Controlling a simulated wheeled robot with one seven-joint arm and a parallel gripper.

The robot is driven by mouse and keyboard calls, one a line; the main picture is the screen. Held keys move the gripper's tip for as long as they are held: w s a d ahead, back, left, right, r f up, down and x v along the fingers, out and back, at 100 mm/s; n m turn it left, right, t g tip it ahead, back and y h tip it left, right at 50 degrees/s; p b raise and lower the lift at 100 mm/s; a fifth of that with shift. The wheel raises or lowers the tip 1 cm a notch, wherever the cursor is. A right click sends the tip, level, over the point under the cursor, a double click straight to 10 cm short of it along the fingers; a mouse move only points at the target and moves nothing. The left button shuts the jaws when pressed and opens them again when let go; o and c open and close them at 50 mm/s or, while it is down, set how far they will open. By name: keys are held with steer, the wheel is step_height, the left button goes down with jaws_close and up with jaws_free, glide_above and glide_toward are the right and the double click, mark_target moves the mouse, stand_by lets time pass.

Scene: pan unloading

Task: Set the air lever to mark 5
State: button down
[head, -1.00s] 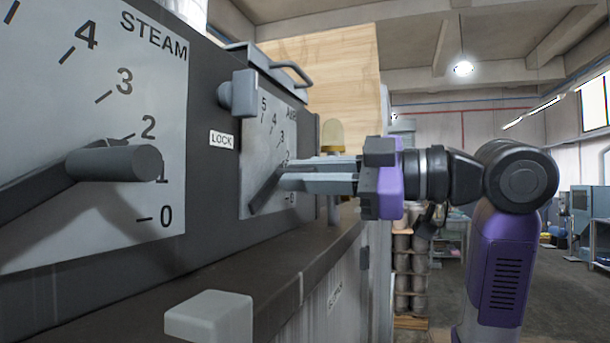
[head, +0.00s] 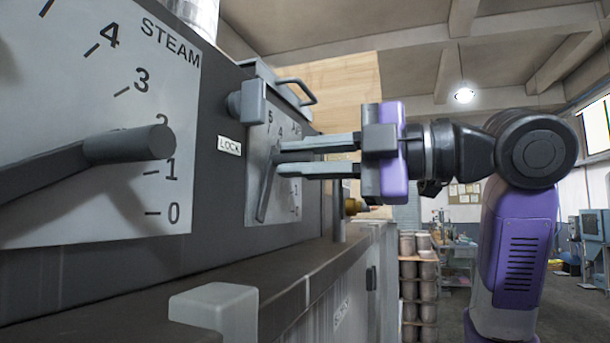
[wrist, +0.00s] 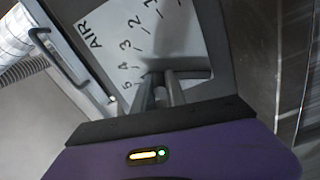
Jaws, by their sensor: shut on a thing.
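The air lever (head: 266,193) is a dark grey bar on the pale AIR dial (head: 288,204), right of the larger STEAM dial. It stands steep, pointing up toward the upper numbers. My gripper (head: 278,159) is shut on the lever's handle end, its two fingers reaching in from the right. In the wrist view, the gripper (wrist: 160,90) covers the handle. The AIR dial (wrist: 185,45) shows numbers there, with 4 and 5 near the fingers. The lever looks close to 4, but the fingers hide the exact mark.
The STEAM lever (head: 90,160) sticks out at the left, between marks 1 and 2. A grey block (head: 248,103) by the LOCK label (head: 229,146) juts out beside the AIR dial's top. A ledge (head: 270,268) with a grey block (head: 213,305) runs below. Open floor lies right.

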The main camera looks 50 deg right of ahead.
steer(key=shift+s+a+r+n, duration=0.1)
steer(key=shift+s+a+n, duration=0.1)
steer(key=shift+a+n, duration=0.55)
steer(key=shift+d+n, duration=0.2)
steer(key=shift+n, duration=0.05)
steer(key=c, duration=1.4)
jaws_free()
steer(key=shift+o, duration=0.2)
